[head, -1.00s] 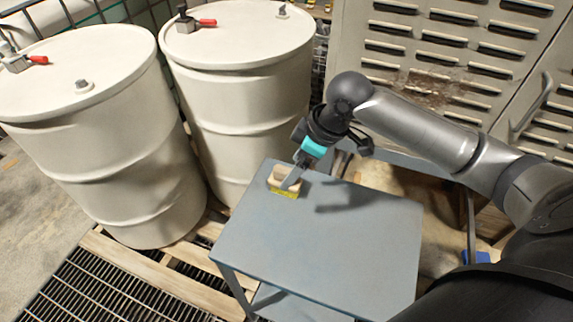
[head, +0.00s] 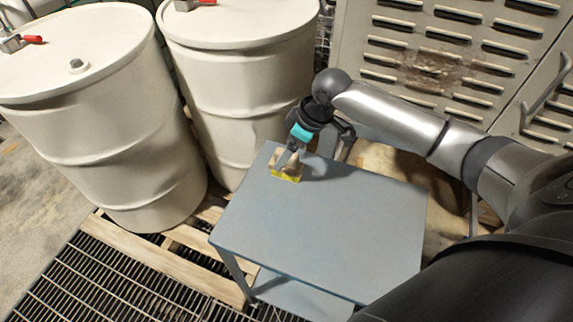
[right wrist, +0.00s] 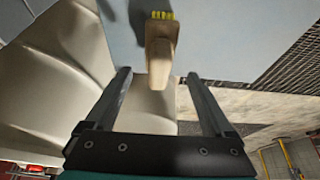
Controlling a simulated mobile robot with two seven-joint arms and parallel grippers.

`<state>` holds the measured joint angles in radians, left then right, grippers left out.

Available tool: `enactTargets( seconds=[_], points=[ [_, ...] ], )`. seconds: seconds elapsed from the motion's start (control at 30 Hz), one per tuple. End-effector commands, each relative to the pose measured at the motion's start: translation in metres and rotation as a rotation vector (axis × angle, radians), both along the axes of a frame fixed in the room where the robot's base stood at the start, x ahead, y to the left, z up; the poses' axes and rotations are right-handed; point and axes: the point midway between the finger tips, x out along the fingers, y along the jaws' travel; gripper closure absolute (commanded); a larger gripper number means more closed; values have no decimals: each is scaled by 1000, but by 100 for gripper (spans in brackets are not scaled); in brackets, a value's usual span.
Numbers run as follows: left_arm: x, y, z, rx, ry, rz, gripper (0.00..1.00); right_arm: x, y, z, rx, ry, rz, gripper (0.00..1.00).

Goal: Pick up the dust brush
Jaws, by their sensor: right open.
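The dust brush (head: 288,174), with a tan wooden body and yellow bristles, sits near the far left corner of the grey-blue table (head: 325,215). In the right wrist view the brush (right wrist: 160,48) has its wooden handle pointing toward my gripper. My right gripper (right wrist: 157,76) is open, with its fingers apart on either side of the handle's end and gaps showing on both sides. In the head view the right gripper (head: 290,157) is at the brush and hides part of it. My left gripper is not in view.
Two large cream drums (head: 105,110) (head: 240,85) stand on a wooden pallet (head: 160,250) left of and behind the table. A louvred metal cabinet (head: 430,70) stands behind. Floor grating (head: 90,280) lies at the front left. The table's middle and right are clear.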

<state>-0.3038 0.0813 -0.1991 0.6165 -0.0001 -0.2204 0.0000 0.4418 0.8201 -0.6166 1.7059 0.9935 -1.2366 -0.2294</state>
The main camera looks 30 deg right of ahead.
Motion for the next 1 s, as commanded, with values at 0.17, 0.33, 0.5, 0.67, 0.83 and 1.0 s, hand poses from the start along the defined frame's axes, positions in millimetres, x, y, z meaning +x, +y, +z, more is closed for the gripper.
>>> enactTargets(
  seconds=[0.17, 0.33, 0.5, 0.67, 0.83, 1.0],
  points=[
    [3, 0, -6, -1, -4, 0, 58, 7, 5, -28, 1, 2, -1, 12],
    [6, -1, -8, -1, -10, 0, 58, 11, 8, -42, 0, 1, -1, 12],
    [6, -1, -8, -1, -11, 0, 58, 12, 9, -42, -1, 0, 0, 12],
    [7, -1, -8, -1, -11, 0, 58, 12, 8, -42, -1, 0, 0, 23],
    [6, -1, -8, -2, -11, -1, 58, 12, 8, -42, -1, 0, 0, 42],
    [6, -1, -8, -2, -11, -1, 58, 12, 8, -42, -1, 0, 0, 61]
  ],
)
